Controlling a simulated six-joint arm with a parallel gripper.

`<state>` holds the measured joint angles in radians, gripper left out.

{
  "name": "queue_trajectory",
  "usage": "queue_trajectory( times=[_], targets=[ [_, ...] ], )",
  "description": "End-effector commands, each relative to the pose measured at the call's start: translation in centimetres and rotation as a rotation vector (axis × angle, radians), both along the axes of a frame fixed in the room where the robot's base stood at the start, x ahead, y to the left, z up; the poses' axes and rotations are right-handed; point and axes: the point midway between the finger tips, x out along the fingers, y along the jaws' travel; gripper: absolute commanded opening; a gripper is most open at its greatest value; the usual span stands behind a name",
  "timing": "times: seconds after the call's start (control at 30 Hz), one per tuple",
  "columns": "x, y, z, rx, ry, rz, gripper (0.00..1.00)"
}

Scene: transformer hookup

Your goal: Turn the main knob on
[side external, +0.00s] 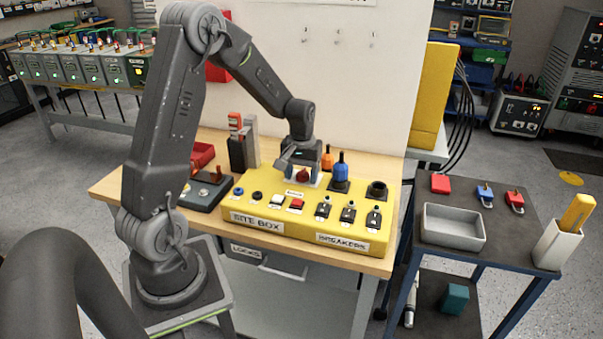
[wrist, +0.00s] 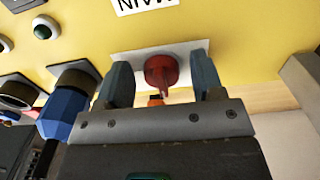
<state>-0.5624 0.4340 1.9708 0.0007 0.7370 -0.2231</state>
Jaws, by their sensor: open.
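The main knob is a red knob (wrist: 161,72) on a pale plate (wrist: 138,57) on the yellow site box. The upside-down word MAIN shows on a label (wrist: 145,3) by it in the wrist view. In the side view the red knob (side external: 303,175) is under my gripper (side external: 303,178) on the top of the yellow site box (side external: 262,203). In the wrist view my gripper (wrist: 163,80) is open, with one finger on each side of the knob. Small gaps show between the fingers and the knob. The knob's lower part is partly hidden by the gripper body.
Orange (side external: 327,158) and blue (side external: 341,166) plugs stand right of my gripper; the blue plug (wrist: 65,112) shows close by in the wrist view. A black socket (side external: 377,190) and several breaker switches (side external: 348,211) lie to the right and front. A white panel (side external: 330,70) rises behind.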

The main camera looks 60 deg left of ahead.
Motion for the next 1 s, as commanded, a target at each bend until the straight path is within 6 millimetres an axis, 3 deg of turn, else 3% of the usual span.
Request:
queue_trajectory(
  times=[0.23, 0.7, 1.0],
  targets=[
    [0.0, 0.0, -0.07, 0.0, 0.0, 0.0, 0.61],
    [0.01, 0.01, -0.02, 0.001, -0.001, 0.0, 0.17],
    [-0.01, 0.05, 0.0, 0.001, -0.001, -0.035, 0.16]
  ],
)
